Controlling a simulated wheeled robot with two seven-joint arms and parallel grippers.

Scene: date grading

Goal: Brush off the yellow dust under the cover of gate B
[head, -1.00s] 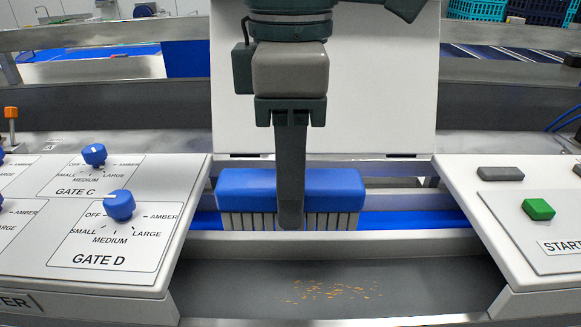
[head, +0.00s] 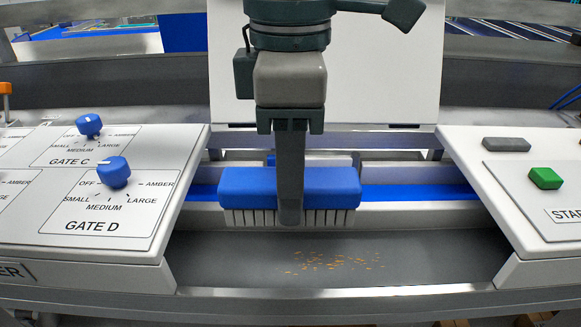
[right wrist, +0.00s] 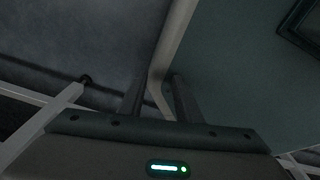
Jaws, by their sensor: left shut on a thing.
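A brush with a blue block (head: 245,187) and pale bristles hangs level in the head view. My left gripper (head: 290,210) is shut on it, pointing down. The bristles are over the pale rail at the back of a grey trough, apart from the dust. Yellow-orange dust flakes (head: 335,262) lie scattered on the grey trough floor (head: 220,262), in front of the brush. A white cover panel (head: 390,70) stands raised behind the brush; no gate B label shows. My right gripper (right wrist: 160,100) shows in the right wrist view, its fingers apart on either side of a pale bar.
A panel with blue knobs (head: 113,172) marked GATE C and GATE D borders the trough on the left. A panel with a green button (head: 545,178) borders it on the right. A metal lip (head: 340,291) runs along the front.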

